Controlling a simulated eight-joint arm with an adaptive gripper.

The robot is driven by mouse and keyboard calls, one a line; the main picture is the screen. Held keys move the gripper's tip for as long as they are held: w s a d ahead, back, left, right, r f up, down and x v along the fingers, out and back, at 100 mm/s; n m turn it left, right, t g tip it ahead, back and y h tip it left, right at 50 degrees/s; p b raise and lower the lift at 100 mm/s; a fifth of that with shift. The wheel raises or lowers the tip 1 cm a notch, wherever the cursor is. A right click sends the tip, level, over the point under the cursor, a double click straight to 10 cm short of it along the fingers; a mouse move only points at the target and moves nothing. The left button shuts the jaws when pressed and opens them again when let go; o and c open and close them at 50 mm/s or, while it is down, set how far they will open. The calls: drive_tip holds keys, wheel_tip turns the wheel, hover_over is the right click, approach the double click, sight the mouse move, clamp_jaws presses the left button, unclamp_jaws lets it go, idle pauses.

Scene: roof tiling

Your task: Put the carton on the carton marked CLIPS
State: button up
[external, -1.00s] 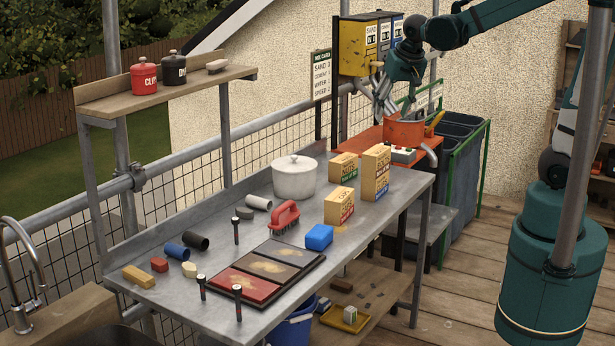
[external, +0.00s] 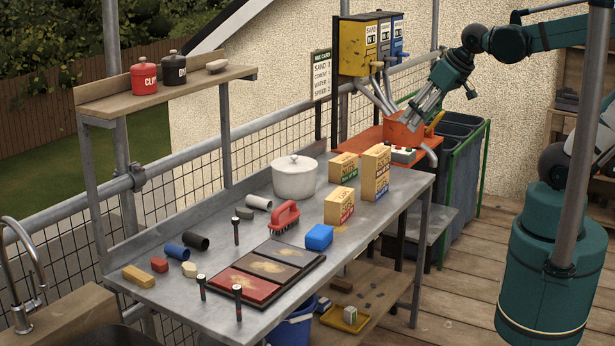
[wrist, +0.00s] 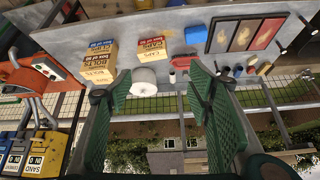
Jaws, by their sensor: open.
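Several tan cartons stand at the far right of the metal bench. A carton with a green label (external: 343,171) is at the back. A tall carton column with blue labels (external: 376,172), perhaps two stacked, stands beside it. A red-labelled carton (external: 339,206) stands nearer; the wrist view shows it reading CAPS (wrist: 151,48). A blue-labelled carton reads BOLTS (wrist: 98,48). I cannot make out a CLIPS mark. My gripper (external: 410,120) is open and empty, tilted down to the left beyond the cartons, over the orange bucket. Its two fingers (wrist: 150,82) frame the pot in the wrist view.
A white lidded pot (external: 294,177) stands left of the cartons. A blue block (external: 319,237), a red brush (external: 284,217) and a tray of colour samples (external: 266,269) lie nearer. The orange bucket (external: 404,131) and dispensers (external: 370,45) are behind. Some bare bench lies around the cartons.

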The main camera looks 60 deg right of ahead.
drive_tip(key=shift+s+a+f+n+t+y, duration=0.15)
drive_tip(key=shift+s+a+n, duration=0.3)
drive_tip(key=shift+s, duration=0.35)
drive_tip(key=shift+s+a+f+n+t+y, duration=0.15)
drive_tip(key=shift+s+a+n, duration=0.3)
drive_tip(key=shift+s, duration=0.3)
